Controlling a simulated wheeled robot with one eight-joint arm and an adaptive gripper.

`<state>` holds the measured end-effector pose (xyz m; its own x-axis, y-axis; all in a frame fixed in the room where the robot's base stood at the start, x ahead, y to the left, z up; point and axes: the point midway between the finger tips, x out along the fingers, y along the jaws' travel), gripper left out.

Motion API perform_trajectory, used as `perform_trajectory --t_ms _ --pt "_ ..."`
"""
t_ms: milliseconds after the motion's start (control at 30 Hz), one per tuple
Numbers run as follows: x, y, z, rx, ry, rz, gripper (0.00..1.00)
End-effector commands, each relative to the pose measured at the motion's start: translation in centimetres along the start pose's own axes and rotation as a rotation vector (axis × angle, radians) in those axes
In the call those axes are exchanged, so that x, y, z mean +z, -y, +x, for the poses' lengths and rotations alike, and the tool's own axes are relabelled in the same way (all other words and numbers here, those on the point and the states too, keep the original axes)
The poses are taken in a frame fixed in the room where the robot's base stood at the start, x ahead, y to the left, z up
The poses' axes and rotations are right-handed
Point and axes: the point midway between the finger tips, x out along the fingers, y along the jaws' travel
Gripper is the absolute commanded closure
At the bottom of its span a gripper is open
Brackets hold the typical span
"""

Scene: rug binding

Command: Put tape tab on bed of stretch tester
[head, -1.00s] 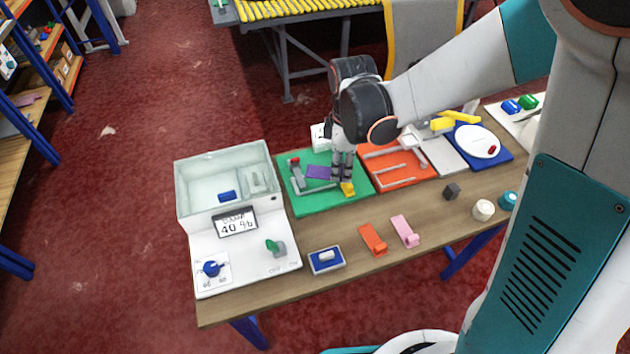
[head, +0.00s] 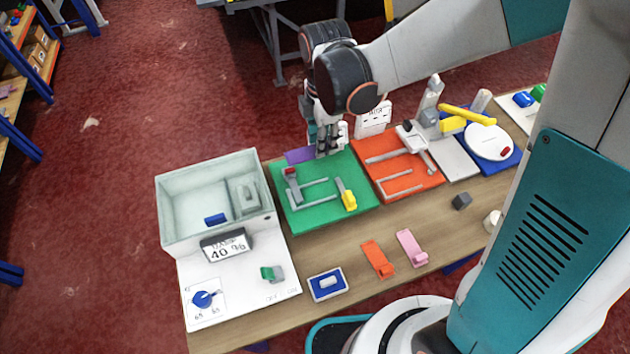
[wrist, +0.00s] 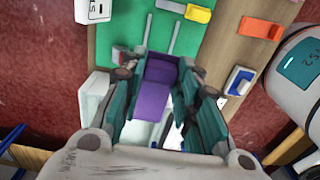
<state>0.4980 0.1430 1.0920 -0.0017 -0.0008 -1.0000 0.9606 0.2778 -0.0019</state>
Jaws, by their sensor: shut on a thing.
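The purple tab (head: 299,156), which I take to be the tape tab, is held in my gripper (head: 326,148) above the back edge of a green board. In the wrist view the purple tab (wrist: 157,85) lies between the two fingers, which are shut on it. The green board (head: 305,217) carries grey rails, a red-topped lever and a yellow clamp. To its right an orange board (head: 387,171) bears grey rails and a grey sliding block. I cannot tell for sure which board is the stretch tester; no label on them is readable.
An orange piece (head: 377,258), a pink piece (head: 411,247) and a blue tray (head: 327,284) lie along the front. A white labelled block (head: 373,120) stands behind the orange board.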

Motion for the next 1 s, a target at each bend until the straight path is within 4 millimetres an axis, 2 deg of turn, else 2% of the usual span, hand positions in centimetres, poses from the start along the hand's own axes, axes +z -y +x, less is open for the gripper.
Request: perform_trajectory --t_ms 33,200,600,1000 --pt "0.0 0.0 1.4 0.0 0.0 0.0 0.92" --pt "0.0 0.0 5.2 0.0 0.0 0.001 0.92" --pt "0.0 0.0 13.4 0.0 0.0 0.001 0.92" --pt "0.0 0.0 16.3 0.0 0.0 0.001 0.92"
